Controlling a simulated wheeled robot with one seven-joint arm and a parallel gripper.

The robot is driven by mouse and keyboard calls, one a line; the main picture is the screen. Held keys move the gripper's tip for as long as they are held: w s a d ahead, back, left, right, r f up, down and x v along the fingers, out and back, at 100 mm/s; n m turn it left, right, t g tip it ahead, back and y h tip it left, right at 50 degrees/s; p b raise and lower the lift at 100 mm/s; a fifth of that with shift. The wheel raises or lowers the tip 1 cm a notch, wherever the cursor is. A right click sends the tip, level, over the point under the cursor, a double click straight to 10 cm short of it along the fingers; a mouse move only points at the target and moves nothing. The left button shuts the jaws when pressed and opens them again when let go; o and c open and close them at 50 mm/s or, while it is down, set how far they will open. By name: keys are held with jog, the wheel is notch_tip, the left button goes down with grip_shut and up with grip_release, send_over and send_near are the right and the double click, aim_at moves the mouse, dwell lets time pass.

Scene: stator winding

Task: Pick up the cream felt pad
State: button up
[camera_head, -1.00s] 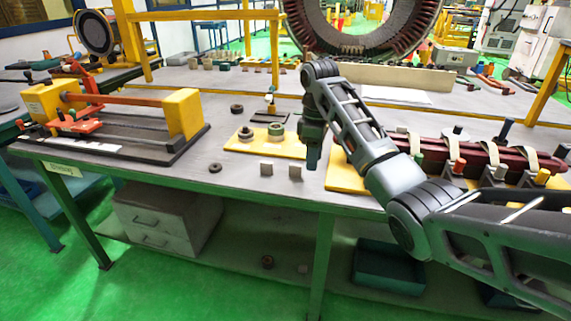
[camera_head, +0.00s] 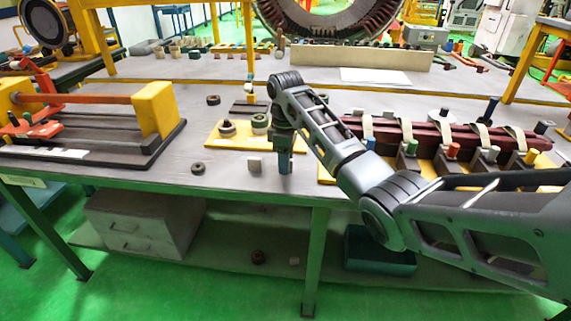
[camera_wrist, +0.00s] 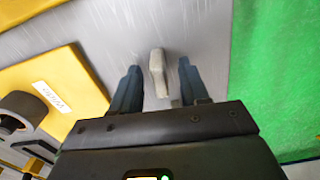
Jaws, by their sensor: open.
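A cream pad (camera_wrist: 158,72) stands as a small block on the grey table, seen in the wrist view between the two blue fingers of my gripper (camera_wrist: 158,64). The fingers are open, with a gap to the pad on each side. In the head view my gripper (camera_head: 285,166) points down at the table near its front edge and hides this pad. A sliver of something pale, perhaps this second pad, shows low between the fingers in the wrist view.
A yellow board (camera_head: 220,140) with round parts lies behind and left of my gripper. A dark ring (camera_head: 198,168) lies further left. A red winding fixture (camera_head: 430,133) stands on the right. The table's front edge is close by, with green floor (camera_wrist: 275,70) beyond it.

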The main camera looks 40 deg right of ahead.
jog(key=shift+f, duration=0.5)
grip_shut()
